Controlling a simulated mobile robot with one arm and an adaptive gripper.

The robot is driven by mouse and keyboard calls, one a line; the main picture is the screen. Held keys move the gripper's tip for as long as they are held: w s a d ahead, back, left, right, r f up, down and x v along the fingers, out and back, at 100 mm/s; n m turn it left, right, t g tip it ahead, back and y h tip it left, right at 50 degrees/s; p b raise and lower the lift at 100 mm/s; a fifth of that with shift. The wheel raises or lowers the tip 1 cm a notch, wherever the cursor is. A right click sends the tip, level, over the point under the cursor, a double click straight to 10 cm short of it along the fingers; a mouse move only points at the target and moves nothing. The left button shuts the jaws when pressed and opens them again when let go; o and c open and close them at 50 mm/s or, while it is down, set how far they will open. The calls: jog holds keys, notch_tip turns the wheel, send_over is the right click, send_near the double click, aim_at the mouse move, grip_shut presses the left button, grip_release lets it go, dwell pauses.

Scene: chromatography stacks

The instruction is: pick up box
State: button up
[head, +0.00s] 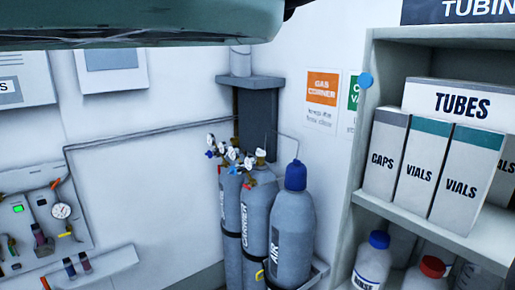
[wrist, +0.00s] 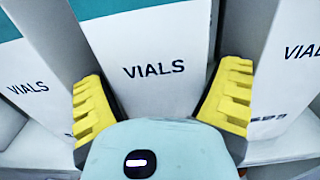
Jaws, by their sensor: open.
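In the wrist view, a white box marked VIALS (wrist: 150,45) with a teal top band fills the middle. My gripper (wrist: 161,97) is open, its yellow fingers at the left and right of this box's face. I cannot tell whether they reach past its front or touch it. Another VIALS box (wrist: 28,80) stands to the left and a third VIALS box (wrist: 290,60) to the right. In the head view my gripper does not show. That view has two VIALS boxes (head: 419,160) (head: 466,182) on a shelf; I cannot tell whether they are the same ones.
In the head view, a CAPS box (head: 385,155) stands beside the VIALS boxes, with a TUBES box (head: 460,101) lying on top. Bottles with blue (head: 379,240) and red (head: 432,267) caps stand below. Gas cylinders (head: 292,235) stand in the corner; a gauge panel (head: 40,225) is on the left wall.

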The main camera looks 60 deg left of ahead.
jog(key=shift+a, duration=0.1)
jog(key=c, duration=1)
jog(key=shift+r, duration=0.15)
